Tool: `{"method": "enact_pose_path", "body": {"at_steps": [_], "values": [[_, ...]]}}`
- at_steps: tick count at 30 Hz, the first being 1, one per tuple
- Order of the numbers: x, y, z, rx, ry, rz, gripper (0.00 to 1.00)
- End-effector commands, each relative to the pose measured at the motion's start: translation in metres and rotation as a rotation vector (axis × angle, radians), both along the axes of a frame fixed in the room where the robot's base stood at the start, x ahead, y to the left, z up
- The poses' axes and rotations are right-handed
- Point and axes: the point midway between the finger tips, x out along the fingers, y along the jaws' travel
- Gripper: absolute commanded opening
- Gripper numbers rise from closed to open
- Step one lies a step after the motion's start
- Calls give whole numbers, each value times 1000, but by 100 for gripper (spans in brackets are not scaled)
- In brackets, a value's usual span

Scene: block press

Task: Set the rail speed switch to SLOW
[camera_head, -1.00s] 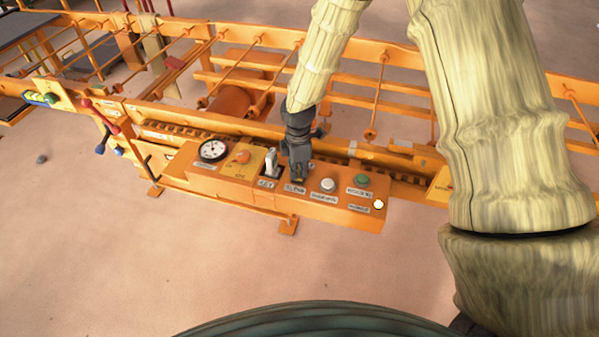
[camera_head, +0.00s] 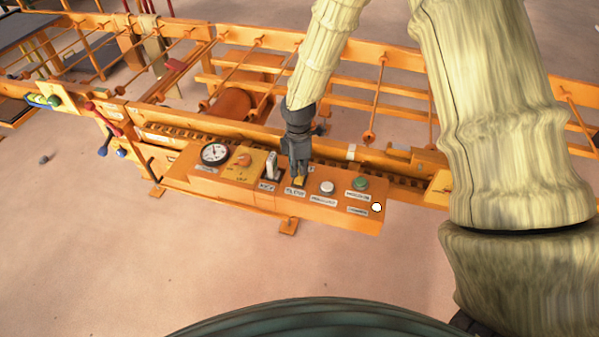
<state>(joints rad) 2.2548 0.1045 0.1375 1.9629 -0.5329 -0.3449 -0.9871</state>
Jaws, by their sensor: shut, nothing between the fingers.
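The orange control panel (camera_head: 335,213) runs along the front of the machine. My gripper (camera_head: 299,174) is shut and points down onto the panel, at a small yellow part (camera_head: 299,181) just above a white label. I cannot tell whether it touches that part. To its left stands a light upright lever switch (camera_head: 271,165) on a dark base. Further left is an orange knob (camera_head: 243,159) on a yellow plate. The labels are too blurred to read, so I cannot tell which control is the rail speed switch.
A round white dial (camera_head: 214,153) sits at the panel's left. A white button (camera_head: 327,187), a green button (camera_head: 360,183) and a pale lamp (camera_head: 376,207) lie to the right of my gripper. Red and blue levers (camera_head: 104,128) stick out at the far left. The floor in front is clear.

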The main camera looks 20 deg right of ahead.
Motion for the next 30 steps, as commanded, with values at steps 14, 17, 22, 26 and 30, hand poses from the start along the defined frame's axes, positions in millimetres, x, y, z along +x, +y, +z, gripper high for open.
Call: {"method": "enact_pose_path", "body": {"at_steps": [14, 17, 22, 26, 30], "values": [[0, 0, 32, 0, 0, 0, 0], [0, 0, 38, 0, 0, 0, 0], [0, 0, 40, 0, 0, 0, 0], [0, 0, 39, 0, 0, 0, 0], [0, 0, 39, 0, 0, 0, 0]]}}
